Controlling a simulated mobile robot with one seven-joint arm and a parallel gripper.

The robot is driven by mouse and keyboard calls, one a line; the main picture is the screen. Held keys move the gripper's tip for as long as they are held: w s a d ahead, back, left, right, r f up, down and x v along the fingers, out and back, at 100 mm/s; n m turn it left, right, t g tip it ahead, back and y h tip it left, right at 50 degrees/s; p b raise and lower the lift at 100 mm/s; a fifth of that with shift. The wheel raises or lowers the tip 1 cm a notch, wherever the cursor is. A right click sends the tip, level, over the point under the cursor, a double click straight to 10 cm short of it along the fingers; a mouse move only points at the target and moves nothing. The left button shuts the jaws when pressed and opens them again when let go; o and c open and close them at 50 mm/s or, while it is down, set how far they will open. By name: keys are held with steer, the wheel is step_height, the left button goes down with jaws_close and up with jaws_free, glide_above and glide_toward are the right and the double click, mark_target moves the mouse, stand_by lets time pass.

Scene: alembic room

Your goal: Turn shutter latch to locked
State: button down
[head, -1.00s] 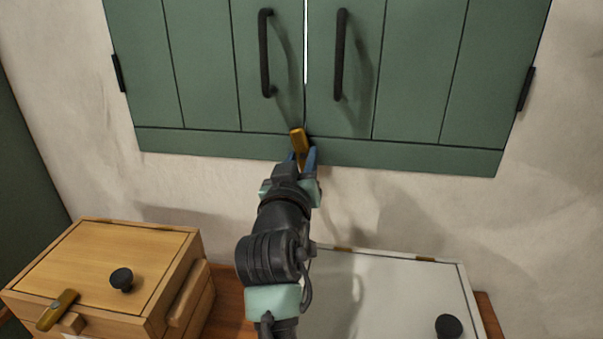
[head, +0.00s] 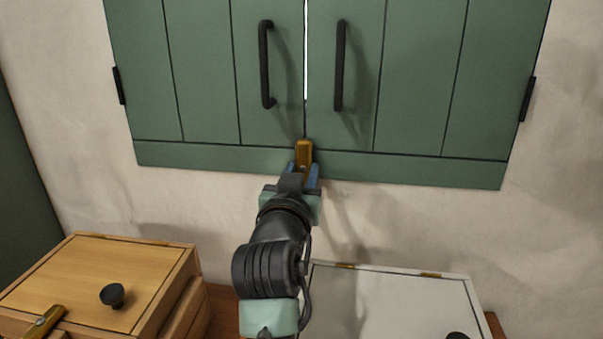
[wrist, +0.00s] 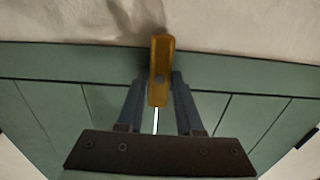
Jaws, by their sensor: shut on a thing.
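The shutter latch is a small brass-coloured bar (head: 304,153) at the bottom middle of the green shutters (head: 200,156), over the gap between the two doors. It stands about upright in the head view. My gripper (head: 304,176) is shut on the latch, with a blue finger on each side of it. In the wrist view the latch (wrist: 161,70) runs lengthwise between my fingers (wrist: 157,95), and a dark pivot spot shows on it. My fingers hide part of the latch's lower end in the head view.
Two black handles (head: 265,65) (head: 340,66) hang on the shutters above the latch. A wooden box (head: 105,280) with a black knob stands at lower left. A pale-lidded box (head: 390,305) stands at lower right. The wall between shutters and boxes is bare.

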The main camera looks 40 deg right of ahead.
steer(key=c, duration=0.6)
jaws_free()
steer(key=shift+o, duration=0.2)
steer(key=shift+a, duration=0.1)
steer(key=b+v, duration=0.1)
steer(key=v, duration=1.1)
steer(key=shift+s+a+b, duration=0.25)
steer(key=shift+s+b, duration=0.05)
steer(key=shift+s, duration=0.05)
steer(key=w+a+r+n+t+y+p, duration=0.1)
steer(key=a+r+n+t+y+p, duration=0.15)
steer(key=a+r+t, duration=0.4)
steer(key=w+a+r+n+t+y+p, duration=0.1)
steer(key=a+r+p, duration=0.25)
steer(key=r, duration=0.65)
steer(key=s+a+r+n+t+y+p, duration=0.2)
steer(key=s+a+r+n+t+y, duration=0.1)
steer(key=a+r, duration=0.4)
steer(key=s+a+r+n+t+y+p, duration=0.2)
steer(key=a+r+y, duration=0.5)
steer(key=r, duration=0.4)
steer(key=s+a+n+t, duration=0.1)
steer(key=s+t, duration=0.1)
steer(key=t, duration=0.1)
steer(key=shift+s+a+r+p, duration=0.2)
steer(key=shift+r+p, duration=0.05)
steer(key=shift+p, duration=0.05)
